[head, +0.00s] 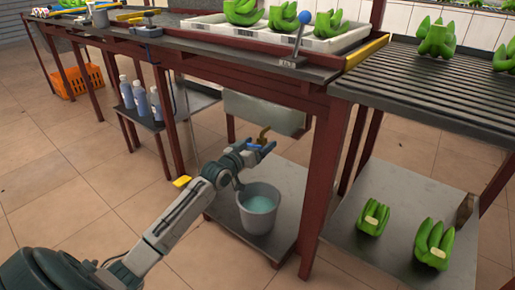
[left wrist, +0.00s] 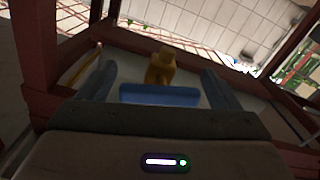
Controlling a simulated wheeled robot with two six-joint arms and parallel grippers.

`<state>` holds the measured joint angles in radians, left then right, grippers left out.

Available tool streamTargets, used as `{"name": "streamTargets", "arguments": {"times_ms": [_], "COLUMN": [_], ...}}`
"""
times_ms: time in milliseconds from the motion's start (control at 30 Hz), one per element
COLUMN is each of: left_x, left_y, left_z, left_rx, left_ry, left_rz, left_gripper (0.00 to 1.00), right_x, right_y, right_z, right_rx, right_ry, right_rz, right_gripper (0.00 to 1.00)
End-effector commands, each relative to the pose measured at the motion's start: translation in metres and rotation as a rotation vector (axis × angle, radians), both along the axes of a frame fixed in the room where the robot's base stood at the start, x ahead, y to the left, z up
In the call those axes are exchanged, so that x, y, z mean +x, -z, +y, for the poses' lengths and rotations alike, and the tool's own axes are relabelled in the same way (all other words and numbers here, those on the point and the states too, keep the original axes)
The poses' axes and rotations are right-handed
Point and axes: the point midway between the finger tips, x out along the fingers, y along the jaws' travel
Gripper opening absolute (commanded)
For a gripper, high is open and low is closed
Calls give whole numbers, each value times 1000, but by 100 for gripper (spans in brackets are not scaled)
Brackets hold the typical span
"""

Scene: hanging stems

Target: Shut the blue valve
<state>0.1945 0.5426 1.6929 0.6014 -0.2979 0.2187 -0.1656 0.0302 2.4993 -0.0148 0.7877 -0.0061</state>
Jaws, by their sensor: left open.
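The valve has a brass body (left wrist: 160,68) and a flat blue handle (left wrist: 160,95), which lies crosswise in the left wrist view. In the head view the brass part (head: 264,132) shows below a grey tank, and the handle is hard to tell from my fingers. My left gripper (head: 256,147) is at the valve. In the left wrist view its two fingers (left wrist: 158,86) are open, one on each side of the handle, with gaps showing. Whether they touch it cannot be told. My right gripper is not in view.
A grey bucket (head: 257,222) holding water stands on the low shelf below the valve. The tank (head: 262,112) hangs above, and a red-brown post (head: 325,170) stands to the right. A lever with a blue knob (head: 300,38) stands on the bench. Bottles (head: 141,100) stand left.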

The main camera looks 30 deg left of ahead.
Motion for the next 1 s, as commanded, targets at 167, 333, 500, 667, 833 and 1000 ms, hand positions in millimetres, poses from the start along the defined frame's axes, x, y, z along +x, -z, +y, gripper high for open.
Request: {"name": "streamTargets", "arguments": {"times_ms": [167,333,500,667,833,1000], "left_x": [1,1,0,0,0,0], "left_y": [0,0,0,2,3,1], "left_z": [0,0,0,0,0,0], "left_rx": [0,-1,-1,53,205,275], "left_ry": [0,0,0,0,0,0], "left_rz": [1,1,1,-3,-14,-20], "left_gripper": [85,68,41,41,41,41], "right_x": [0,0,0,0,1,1], "right_y": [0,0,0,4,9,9], "right_z": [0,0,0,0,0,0], "right_rx": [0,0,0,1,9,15], "right_ry": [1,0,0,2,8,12], "right_rz": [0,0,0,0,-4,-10], "right_gripper": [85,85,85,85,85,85]}}
